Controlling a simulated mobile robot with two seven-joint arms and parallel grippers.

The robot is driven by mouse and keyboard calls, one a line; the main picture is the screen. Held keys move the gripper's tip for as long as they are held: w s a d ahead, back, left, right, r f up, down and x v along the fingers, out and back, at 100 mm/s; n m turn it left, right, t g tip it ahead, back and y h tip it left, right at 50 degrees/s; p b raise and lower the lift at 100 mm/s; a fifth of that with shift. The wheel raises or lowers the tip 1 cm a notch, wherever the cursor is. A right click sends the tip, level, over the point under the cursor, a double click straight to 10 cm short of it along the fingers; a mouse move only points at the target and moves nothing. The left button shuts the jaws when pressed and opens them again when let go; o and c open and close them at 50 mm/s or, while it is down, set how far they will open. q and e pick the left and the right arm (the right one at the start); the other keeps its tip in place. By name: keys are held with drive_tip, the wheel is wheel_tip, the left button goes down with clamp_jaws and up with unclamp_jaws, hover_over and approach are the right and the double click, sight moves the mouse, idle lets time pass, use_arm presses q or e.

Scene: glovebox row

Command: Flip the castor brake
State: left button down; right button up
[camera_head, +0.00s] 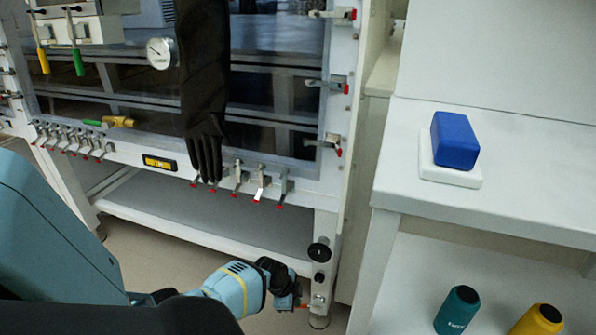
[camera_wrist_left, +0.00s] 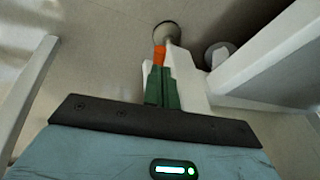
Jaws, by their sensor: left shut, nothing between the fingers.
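The castor brake shows as a small orange lever (camera_wrist_left: 159,55) in the left wrist view, just beyond my fingertips, in front of a round grey castor (camera_wrist_left: 168,32). In the head view a bit of orange (camera_head: 304,306) shows low at the foot of the glovebox frame, above the castor (camera_head: 319,322). My left gripper (camera_head: 295,302) reaches down there; in the wrist view its green fingers (camera_wrist_left: 161,72) are shut with nothing between them. The fingertips overlap the lever's near end in that view; I cannot tell whether they touch. My right gripper is not in view.
The white glovebox frame (camera_head: 270,250) rises above the gripper, with a black glove (camera_head: 205,100) hanging in front. A white bench (camera_head: 500,200) on the right holds a blue block (camera_head: 455,140); teal (camera_head: 457,311) and yellow (camera_head: 538,321) bottles stand below. Floor is clear left of the gripper.

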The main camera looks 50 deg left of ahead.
use_arm(q)
drive_tip(key=shift+a+f+m+b, duration=0.25)
drive_tip(key=shift+m+b, duration=0.1)
drive_tip(key=shift+m, duration=0.15)
drive_tip(key=shift+w+a+r+b, duration=0.1)
drive_tip(key=shift+w+a+b, duration=0.1)
drive_tip(key=shift+b, duration=0.1)
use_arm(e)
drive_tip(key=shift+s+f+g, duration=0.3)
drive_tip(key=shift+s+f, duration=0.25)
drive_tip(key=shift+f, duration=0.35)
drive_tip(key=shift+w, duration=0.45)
use_arm(q)
drive_tip(key=shift+w+d, duration=0.1)
drive_tip(key=shift+w, duration=0.05)
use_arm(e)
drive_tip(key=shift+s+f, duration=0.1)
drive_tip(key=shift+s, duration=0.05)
use_arm(q)
drive_tip(key=shift+w+d, duration=0.5)
drive_tip(key=shift+d, duration=0.05)
drive_tip(key=shift+r, duration=0.1)
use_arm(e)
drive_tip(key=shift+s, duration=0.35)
use_arm(q)
drive_tip(key=shift+r, duration=0.1)
